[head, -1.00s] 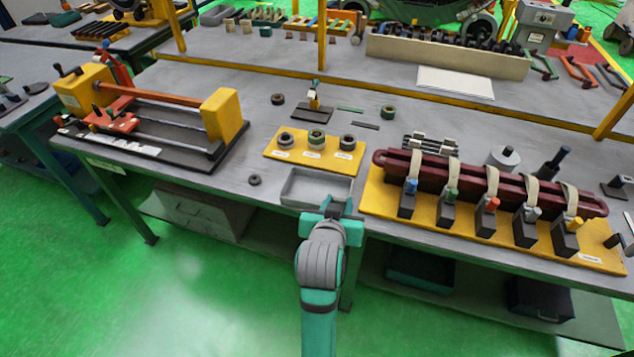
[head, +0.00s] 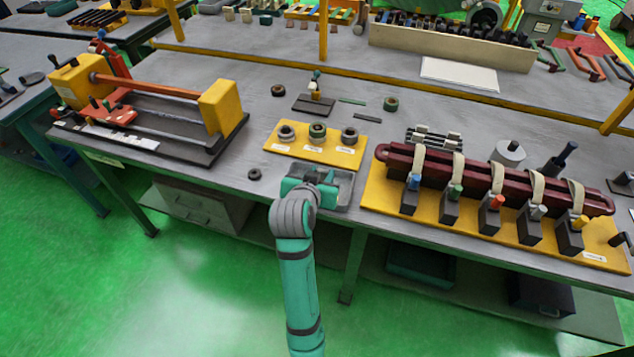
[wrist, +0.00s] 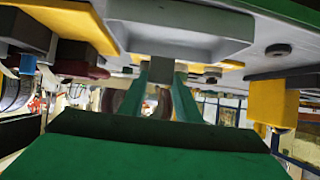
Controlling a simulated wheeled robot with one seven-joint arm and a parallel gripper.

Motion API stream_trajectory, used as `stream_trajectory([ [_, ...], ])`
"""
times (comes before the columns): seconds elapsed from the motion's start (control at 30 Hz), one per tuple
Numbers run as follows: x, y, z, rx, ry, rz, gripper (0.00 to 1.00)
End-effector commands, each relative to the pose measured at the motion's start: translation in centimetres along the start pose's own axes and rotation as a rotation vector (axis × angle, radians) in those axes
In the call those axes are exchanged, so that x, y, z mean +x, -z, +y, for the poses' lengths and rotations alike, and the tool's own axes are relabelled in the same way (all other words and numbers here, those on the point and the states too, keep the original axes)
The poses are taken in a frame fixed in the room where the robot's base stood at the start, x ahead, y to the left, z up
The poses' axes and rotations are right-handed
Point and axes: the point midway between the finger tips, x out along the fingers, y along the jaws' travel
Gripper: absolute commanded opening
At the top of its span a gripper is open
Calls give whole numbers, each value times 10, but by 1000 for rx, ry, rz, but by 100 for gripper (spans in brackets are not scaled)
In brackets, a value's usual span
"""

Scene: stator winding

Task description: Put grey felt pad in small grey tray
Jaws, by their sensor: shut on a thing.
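The small grey tray (head: 345,192) sits at the front edge of the bench, below the yellow ring board. My gripper (head: 312,180) is over the tray's left part and hides much of it. In the wrist view, which looks upside down, the tray (wrist: 185,28) is at the top, close to the fingertips. My gripper (wrist: 161,75) is shut on a small grey piece, the grey felt pad (wrist: 162,68), seen between the two green fingers. The pad is hidden in the head view. I cannot tell whether it touches the tray.
A yellow board (head: 316,152) with three rings lies just behind the tray. A yellow fixture (head: 480,222) with a dark red bar and clamps stands close to the right. A small dark ring (head: 254,174) lies to the left. A winding fixture (head: 150,112) stands at the far left.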

Motion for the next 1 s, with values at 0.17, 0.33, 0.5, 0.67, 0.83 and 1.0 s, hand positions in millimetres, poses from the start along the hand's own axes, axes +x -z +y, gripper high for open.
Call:
stream_trajectory([
  [0.17,15,-10,-12,-3,4,0,10],
  [0.33,22,-14,-18,-5,6,0,10],
  [0.5,34,-34,-17,-3,3,-4,10],
  [0.67,39,-42,-16,-2,2,0,10],
  [0.83,39,-41,-16,-1,2,1,10],
  [1.0,40,-44,-16,-2,2,1,35],
])
